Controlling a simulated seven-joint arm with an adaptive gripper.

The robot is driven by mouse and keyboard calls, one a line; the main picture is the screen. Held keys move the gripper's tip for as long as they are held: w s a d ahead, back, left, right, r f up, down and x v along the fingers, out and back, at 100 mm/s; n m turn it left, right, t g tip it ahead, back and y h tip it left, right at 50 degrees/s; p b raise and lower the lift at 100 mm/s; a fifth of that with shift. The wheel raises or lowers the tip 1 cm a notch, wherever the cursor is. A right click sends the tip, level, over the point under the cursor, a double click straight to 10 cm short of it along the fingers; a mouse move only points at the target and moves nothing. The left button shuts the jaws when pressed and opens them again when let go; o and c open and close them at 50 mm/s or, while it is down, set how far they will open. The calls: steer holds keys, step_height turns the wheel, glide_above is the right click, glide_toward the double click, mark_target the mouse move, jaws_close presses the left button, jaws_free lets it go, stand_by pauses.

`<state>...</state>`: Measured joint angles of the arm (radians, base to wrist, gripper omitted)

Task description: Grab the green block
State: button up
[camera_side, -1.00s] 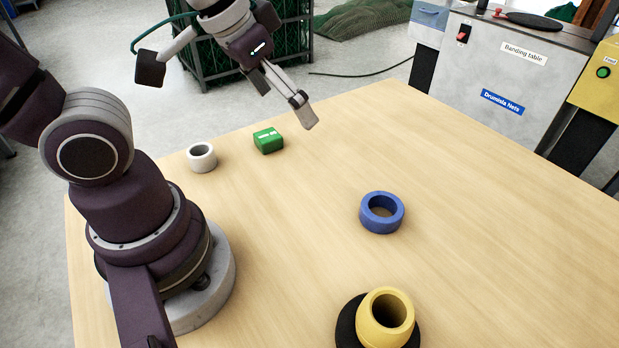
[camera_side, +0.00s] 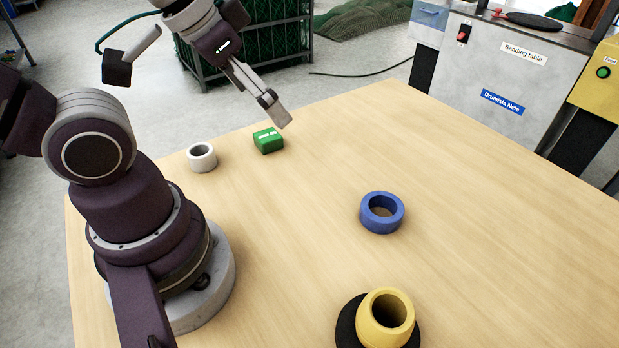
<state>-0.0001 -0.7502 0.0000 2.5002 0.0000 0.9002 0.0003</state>
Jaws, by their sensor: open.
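The green block (camera_side: 268,141) lies on the wooden table near its far edge, with white marks on its top. My gripper (camera_side: 277,113) is in the air above and just to the right of the block, pointing down to the right. It is seen from the side, so its fingers overlap in the picture. The gripper is open and empty, and it appears apart from the block.
A white ring (camera_side: 202,157) stands left of the block, close to it. A blue ring (camera_side: 382,212) lies mid-table. A yellow cup-like piece (camera_side: 385,318) stands on a black disc (camera_side: 347,322) at the front. The table (camera_side: 480,220) is clear to the right.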

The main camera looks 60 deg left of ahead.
steer(key=shift+c, duration=0.8)
